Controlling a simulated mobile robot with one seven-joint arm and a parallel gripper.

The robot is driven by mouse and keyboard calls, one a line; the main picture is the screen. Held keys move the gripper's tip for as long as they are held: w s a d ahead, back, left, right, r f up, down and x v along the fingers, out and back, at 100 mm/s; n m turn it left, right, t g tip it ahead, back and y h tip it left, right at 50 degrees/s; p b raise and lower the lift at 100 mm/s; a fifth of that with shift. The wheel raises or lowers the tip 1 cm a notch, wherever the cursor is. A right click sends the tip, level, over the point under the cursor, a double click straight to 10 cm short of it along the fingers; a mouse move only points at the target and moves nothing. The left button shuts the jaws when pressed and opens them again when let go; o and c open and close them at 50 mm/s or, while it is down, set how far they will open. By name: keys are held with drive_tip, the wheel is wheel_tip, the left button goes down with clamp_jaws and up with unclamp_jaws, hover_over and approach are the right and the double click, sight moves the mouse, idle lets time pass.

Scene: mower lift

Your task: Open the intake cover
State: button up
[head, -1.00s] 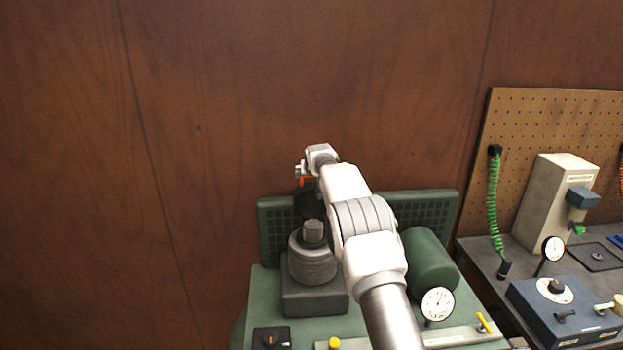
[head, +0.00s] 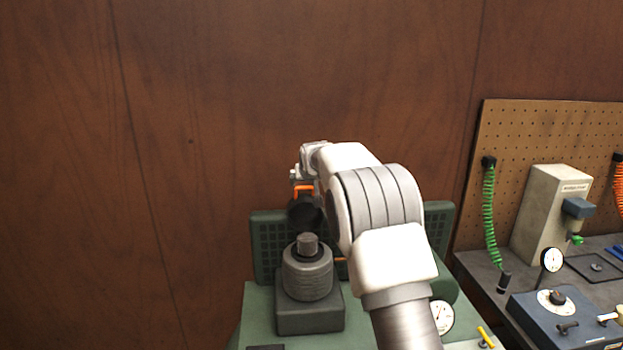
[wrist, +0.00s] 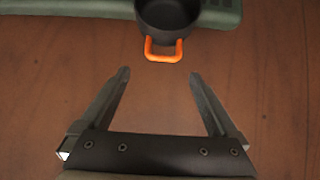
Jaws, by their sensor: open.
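The intake cover looks to be the black round, cup-like part (head: 305,213) behind the ribbed grey cylinder on the green machine; an orange handle (head: 303,189) stands at its top. In the wrist view, the black part (wrist: 168,16) is at the top edge, cut off by the frame, and the orange handle loop (wrist: 163,51) points toward my gripper. My gripper (wrist: 158,74) is open and empty. Its two fingertips lie either side of the handle's line, a little short of it and apart from it. In the head view, the fingers are mostly hidden behind my wrist.
The ribbed grey cylinder (head: 307,273) on a block stands in front of the black part. The green machine's grilled back panel (head: 268,240) is close behind. A brown wall (head: 200,130) fills the background. A bench with a pegboard (head: 550,140) is at right.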

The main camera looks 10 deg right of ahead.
drive_tip(key=b+v, duration=0.2)
drive_tip(key=v, duration=0.6)
drive_tip(key=shift+s+r, duration=0.2)
drive_tip(key=shift+r, duration=0.1)
drive_tip(key=s+d+g+b, duration=0.1)
drive_tip(key=s+d+g, duration=0.15)
drive_tip(key=s, duration=1.55)
drive_tip(key=s+d+g, duration=0.1)
drive_tip(key=s+d, duration=0.2)
drive_tip(key=s, duration=1.5)
drive_tip(key=s+f+g, duration=0.1)
drive_tip(key=s+f, duration=0.6)
drive_tip(key=s, duration=0.6)
drive_tip(key=shift+f, duration=0.35)
drive_tip(key=shift+g, duration=0.25)
